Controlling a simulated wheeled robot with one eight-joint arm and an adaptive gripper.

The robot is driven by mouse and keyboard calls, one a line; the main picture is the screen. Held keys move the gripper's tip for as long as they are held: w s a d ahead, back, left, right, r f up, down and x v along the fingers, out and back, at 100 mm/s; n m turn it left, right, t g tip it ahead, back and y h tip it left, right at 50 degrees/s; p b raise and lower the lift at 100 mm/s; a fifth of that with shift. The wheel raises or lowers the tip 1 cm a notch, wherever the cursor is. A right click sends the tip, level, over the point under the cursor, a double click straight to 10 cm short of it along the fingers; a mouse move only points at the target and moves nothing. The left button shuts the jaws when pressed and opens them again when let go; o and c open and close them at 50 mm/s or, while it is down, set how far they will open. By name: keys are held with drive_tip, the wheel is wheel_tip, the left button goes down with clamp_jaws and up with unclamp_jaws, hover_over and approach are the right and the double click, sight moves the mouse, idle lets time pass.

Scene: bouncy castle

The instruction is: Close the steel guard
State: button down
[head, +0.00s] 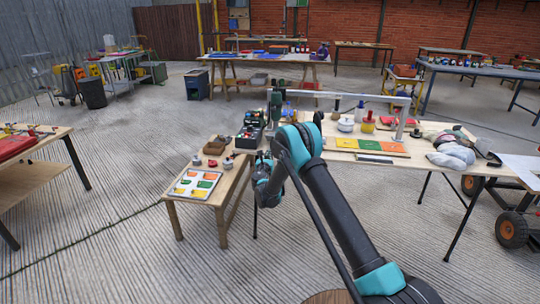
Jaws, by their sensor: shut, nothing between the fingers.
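A pale steel bar frame, which looks like the steel guard (345,96), stands over the back of the wooden worktable in the head view. Its long top bar runs level from a dark green upright at the left to a steel post at the right. My teal and black arm rises in front of the table and bends down to the left. My gripper (263,157) is small in the picture, at the table's left end near a dark crate, left of and below the bar. It looks shut and empty. My arm hides part of the table and perhaps the guard's lower left part.
The worktable (428,128) bears green, yellow and orange panels (368,146), bottles, a white pot (346,125) and cloth (452,152). A dark crate (249,136) and a tray of coloured cards (194,184) lie left. A wheeled cart (512,229) stands right.

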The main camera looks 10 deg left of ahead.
drive_tip(key=w, duration=0.6)
drive_tip(key=shift+w, duration=0.3)
drive_tip(key=shift+w+d+r+g, duration=0.1)
drive_tip(key=shift+r+g, duration=0.7)
drive_tip(key=shift+w+r+g, duration=0.2)
drive_tip(key=shift+r+g, duration=0.3)
drive_tip(key=shift+r, duration=0.05)
drive_tip(key=r+g, duration=0.1)
drive_tip(key=w+r+g, duration=0.1)
drive_tip(key=g, duration=0.1)
drive_tip(key=shift+w+r, duration=0.25)
drive_tip(key=shift+r, duration=0.15)
drive_tip(key=shift+w+r, duration=1.35)
drive_tip(key=shift+w, duration=0.2)
drive_tip(key=shift+r, duration=0.1)
